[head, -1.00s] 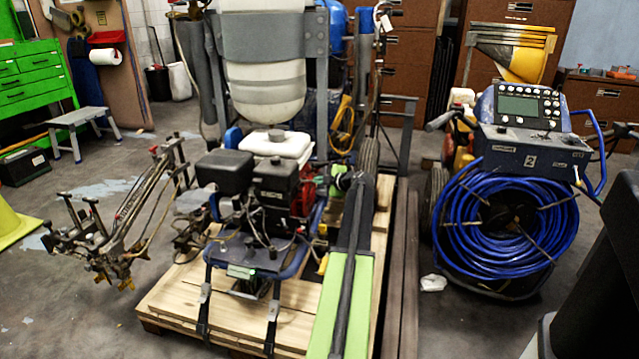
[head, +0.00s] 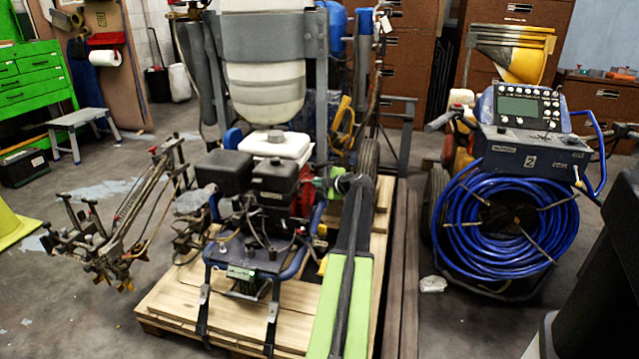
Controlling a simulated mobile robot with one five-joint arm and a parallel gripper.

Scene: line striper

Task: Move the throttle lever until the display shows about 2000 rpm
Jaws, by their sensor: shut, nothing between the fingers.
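The line striper stands on a wooden pallet (head: 175,305), with its engine (head: 275,180) at the middle of the head view. A small panel that looks like the display (head: 240,273) sits low on the front of the striper; its figures are too small to read. I cannot make out the throttle lever among the engine parts. My gripper (head: 312,187) is at the right side of the engine, close to its red part (head: 306,198). It is shut with nothing in it. Whether it touches the engine or the lever cannot be told.
A cart with a blue hose reel (head: 505,225) and a control box (head: 530,150) stands to the right. A spray-arm assembly (head: 125,215) juts out at the left. Floor is clear front left.

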